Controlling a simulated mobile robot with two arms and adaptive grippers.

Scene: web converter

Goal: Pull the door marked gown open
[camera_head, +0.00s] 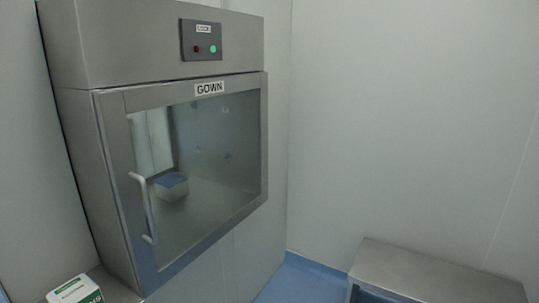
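The door marked GOWN (190,260) has a steel frame around a glass pane and sits in a steel cabinet on the left wall. It looks shut against the cabinet. Its GOWN label (209,88) is on the top rail. A pale vertical bar handle (146,208) is on the door's left side. Through the glass I see a white container with a blue top (172,187). Neither of my grippers shows in the head view.
A LOCK panel (201,40) above the door has a bright green light and a dull red one. A white and green box (75,290) stands at the lower left. A steel bench (437,272) stands at the lower right. Blue floor (300,283) shows between.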

